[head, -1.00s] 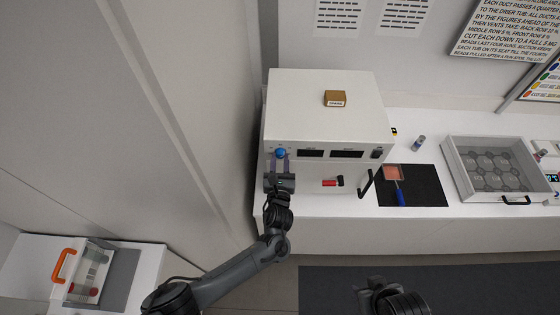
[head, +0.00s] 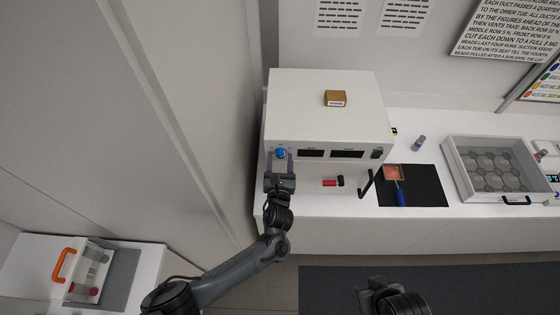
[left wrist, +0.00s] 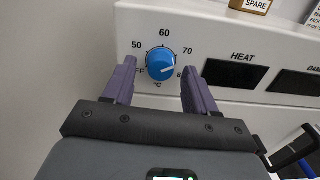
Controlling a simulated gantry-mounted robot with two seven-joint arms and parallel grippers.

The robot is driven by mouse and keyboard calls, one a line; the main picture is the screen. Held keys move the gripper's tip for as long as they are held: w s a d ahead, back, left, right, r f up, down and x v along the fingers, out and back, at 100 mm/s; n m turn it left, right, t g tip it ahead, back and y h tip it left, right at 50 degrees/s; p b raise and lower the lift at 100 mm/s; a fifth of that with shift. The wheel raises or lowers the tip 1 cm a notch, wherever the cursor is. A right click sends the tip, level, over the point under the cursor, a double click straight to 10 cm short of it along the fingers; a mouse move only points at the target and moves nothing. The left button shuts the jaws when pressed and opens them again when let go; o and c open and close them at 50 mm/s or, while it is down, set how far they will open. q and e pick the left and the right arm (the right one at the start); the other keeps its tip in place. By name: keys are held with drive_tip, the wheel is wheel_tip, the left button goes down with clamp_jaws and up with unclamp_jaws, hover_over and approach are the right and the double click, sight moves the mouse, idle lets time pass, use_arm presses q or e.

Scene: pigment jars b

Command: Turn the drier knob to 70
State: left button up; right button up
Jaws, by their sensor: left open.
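The blue drier knob (left wrist: 160,66) sits on the front of the white drier, and it also shows in the head view (head: 280,153). Its dial marks read 50, 60 and 70, with another at the lower right partly hidden by a finger. The knob's white pointer mark is turned to the right, seemingly a little below the 70 mark. My left gripper (head: 279,162) is open in front of the knob. Its two purple fingers stand to the left and right of the knob, apart from it in the left wrist view (left wrist: 160,84).
The white drier (head: 325,105) has dark displays and a small SPARE box (head: 335,98) on top. Part of my right arm shows at the bottom.

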use_arm(q)
drive_tip(key=shift+s, duration=0.1)
drive_tip(key=shift+s, duration=0.6)
drive_tip(key=s+b, duration=0.1)
drive_tip(key=s, duration=0.8)
drive_tip(key=shift+s+a, duration=0.15)
drive_tip(key=shift+s, duration=0.05)
